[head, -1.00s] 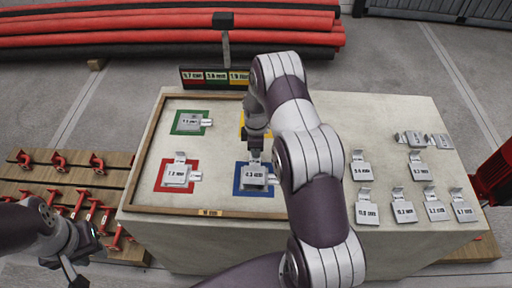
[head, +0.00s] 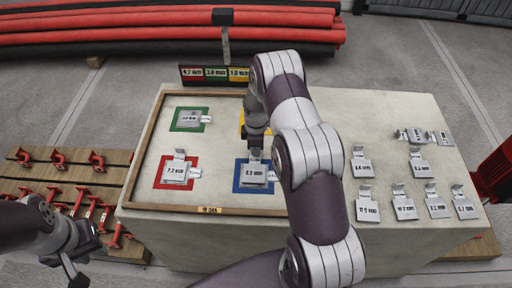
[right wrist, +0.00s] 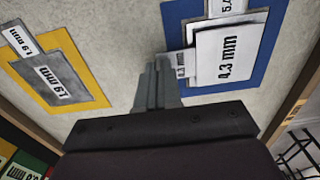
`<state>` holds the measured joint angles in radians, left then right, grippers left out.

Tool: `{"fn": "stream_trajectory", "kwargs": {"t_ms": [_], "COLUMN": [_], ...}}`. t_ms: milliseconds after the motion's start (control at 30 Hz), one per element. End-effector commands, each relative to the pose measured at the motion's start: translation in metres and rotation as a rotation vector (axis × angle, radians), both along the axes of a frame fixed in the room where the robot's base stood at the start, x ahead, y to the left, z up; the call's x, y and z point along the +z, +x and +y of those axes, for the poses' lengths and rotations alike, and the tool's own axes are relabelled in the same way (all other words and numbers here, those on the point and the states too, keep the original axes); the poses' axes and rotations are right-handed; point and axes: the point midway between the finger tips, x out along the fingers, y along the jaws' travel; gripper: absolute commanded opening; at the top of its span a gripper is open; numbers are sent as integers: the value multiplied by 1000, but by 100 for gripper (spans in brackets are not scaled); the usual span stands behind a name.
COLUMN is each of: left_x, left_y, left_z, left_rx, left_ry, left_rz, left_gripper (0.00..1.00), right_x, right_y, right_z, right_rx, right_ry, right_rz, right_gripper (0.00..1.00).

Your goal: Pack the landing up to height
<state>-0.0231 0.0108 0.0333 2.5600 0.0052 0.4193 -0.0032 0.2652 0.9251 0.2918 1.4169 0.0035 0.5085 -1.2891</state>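A framed board on the block carries coloured squares. The green square (head: 175,125), red square (head: 160,183) and blue square (head: 240,187) each hold grey metal shim plates. A 4.3 mm plate (right wrist: 228,53) lies on blue, over another plate whose end reads 5.4. A 1.9 mm plate (right wrist: 55,80) lies on the yellow square (right wrist: 92,88), mostly hidden in the head view. My right gripper (right wrist: 157,62) points down beside the 4.3 mm plate's small tab; its fingers are together with nothing visible between them. My left gripper (head: 85,260) hangs left of the block, fingers apart and empty.
Several loose shim plates (head: 405,208) lie on the block's right side. A sign (head: 215,75) with coloured thickness labels stands behind the board. Red clamps on a pallet (head: 70,180) are at left, red pipes (head: 150,30) at the back. My right arm hides the block's middle.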

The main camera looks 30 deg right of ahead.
Motion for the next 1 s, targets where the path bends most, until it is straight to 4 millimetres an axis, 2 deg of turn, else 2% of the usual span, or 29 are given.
{"fn": "stream_trajectory", "kwargs": {"t_ms": [400,433,500,833,933,1000], "left_x": [-5,-4,-4,-5,-6,-7], "left_y": [0,0,0,0,0,0], "left_z": [0,0,0,0,0,0], "left_rx": [0,0,0,0,0,0], "left_ry": [0,0,0,0,0,0], "left_rz": [0,0,0,0,0,0], "left_gripper": [30,30,30,30,30,30], "right_x": [-7,-6,-6,-1,16,35], "right_y": [0,0,0,0,1,2], "right_z": [0,0,0,0,0,-1], "right_rx": [0,0,0,0,0,0], "right_ry": [0,0,0,-1,-1,-1], "right_rz": [0,0,0,-1,-4,-6], "right_gripper": [0,14,34,34,34,34]}}
